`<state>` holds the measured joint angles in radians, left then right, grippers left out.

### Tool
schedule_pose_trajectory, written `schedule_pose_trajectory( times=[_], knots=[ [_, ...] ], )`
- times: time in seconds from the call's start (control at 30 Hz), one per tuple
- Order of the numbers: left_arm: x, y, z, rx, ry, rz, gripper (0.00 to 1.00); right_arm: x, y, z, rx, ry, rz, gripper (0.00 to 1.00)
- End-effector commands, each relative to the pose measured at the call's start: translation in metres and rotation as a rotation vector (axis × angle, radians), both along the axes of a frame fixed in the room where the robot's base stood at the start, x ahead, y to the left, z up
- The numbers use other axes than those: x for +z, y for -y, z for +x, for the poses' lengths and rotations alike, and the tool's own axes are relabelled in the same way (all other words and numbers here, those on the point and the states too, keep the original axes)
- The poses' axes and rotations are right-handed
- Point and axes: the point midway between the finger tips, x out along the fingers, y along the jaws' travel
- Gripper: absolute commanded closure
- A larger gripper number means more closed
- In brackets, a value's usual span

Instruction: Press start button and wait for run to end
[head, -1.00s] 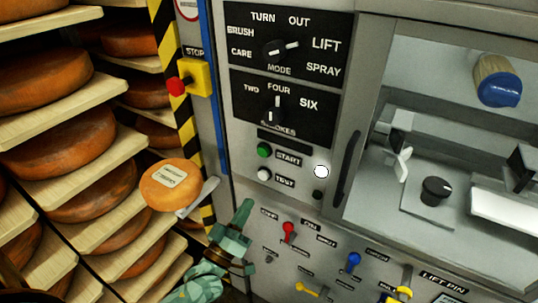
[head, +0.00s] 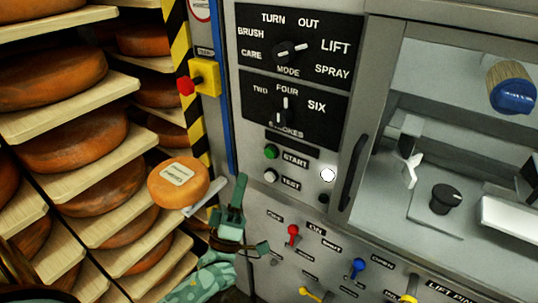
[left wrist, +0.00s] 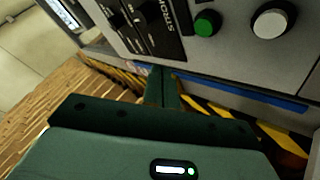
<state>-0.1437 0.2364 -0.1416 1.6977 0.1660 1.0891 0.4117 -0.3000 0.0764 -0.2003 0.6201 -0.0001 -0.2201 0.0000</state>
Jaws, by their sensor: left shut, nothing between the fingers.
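The green START button (head: 271,152) sits on the grey machine panel, and it also shows near the top of the left wrist view (left wrist: 207,23). The white TEST button (head: 270,175) is just below it; the left wrist view shows it too (left wrist: 270,20). My left gripper (head: 240,180) is shut and empty, with its fingers pointing up. Its tips are left of the TEST button and below START. In the left wrist view the closed fingers (left wrist: 164,78) appear below and left of the green button, apart from it. My right gripper is not in view.
A pale round lamp (head: 327,175) is right of the buttons. The MODE knob (head: 290,51) and STROKES knob (head: 284,110) are above. A red stop button (head: 186,87), cheese shelves (head: 60,120) and a cheese wheel (head: 178,182) lie left. Small coloured levers (head: 293,233) are below.

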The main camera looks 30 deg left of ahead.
Motion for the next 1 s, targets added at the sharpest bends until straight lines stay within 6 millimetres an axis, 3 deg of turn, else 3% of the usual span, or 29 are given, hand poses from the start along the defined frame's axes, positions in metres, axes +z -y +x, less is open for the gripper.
schedule_pose_trajectory(
  times=[0.3,0.5,1.0],
  knots=[
    [-0.003,0.004,0.046,0.001,0.0,0.001,1.0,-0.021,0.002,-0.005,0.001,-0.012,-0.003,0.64],
    [-0.002,0.005,0.065,0.0,-0.001,0.0,1.0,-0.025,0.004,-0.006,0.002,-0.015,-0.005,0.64],
    [0.0,0.006,0.073,0.0,0.0,0.0,1.0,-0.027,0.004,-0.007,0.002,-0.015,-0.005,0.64]
  ],
)
